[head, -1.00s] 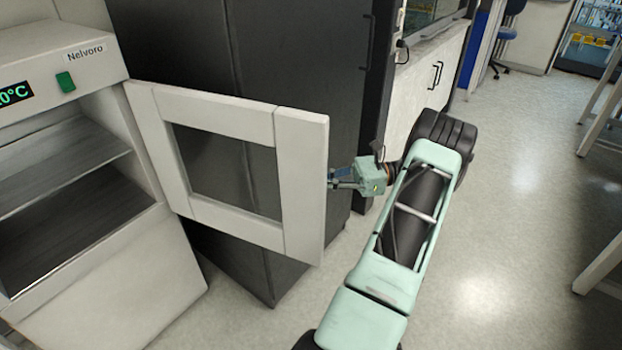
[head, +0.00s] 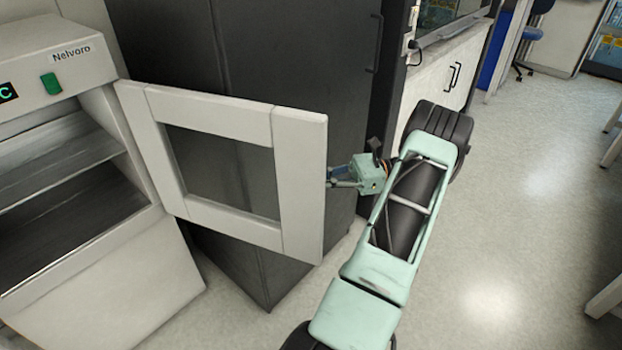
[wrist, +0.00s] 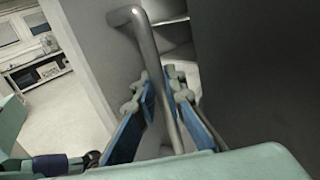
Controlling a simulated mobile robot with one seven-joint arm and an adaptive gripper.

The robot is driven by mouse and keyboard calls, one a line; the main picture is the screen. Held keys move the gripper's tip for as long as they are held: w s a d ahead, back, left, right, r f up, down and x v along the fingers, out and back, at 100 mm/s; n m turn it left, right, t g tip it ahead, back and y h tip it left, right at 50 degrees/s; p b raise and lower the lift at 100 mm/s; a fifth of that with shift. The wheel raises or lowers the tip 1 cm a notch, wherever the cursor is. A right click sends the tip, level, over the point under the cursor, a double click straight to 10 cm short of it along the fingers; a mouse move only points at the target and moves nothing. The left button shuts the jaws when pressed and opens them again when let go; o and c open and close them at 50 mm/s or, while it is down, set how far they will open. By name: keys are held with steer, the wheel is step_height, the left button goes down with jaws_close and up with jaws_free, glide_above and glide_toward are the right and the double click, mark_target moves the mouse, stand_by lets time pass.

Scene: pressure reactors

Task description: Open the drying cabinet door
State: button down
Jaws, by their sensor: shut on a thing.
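The drying cabinet (head: 110,285) stands at the left in the head view, with its interior shelves exposed. Its white framed door (head: 300,190) with a window is swung wide open to the right on its left-hand hinge side. My gripper (head: 332,178) is at the door's free right edge, its fingertips partly hidden behind that edge. In the wrist view my gripper (wrist: 160,108) has its blue-padded fingers on either side of the grey bar handle (wrist: 150,55), shut on it. The handle is hidden behind the door in the head view.
A tall dark cabinet (head: 240,60) stands close behind the open door. White low cupboards (head: 440,75) are beyond my arm. The floor (head: 500,220) to the right is clear, with a table leg (head: 605,298) at the right edge.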

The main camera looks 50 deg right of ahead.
steer(key=shift+w+r, duration=0.1)
steer(key=shift+w, duration=0.1)
stand_by(0.4)
steer(key=c, duration=2)
jaws_free()
steer(key=shift+s+d, duration=0.1)
steer(key=v, duration=1.1)
steer(key=shift+s+d, duration=0.15)
steer(key=shift+d, duration=0.25)
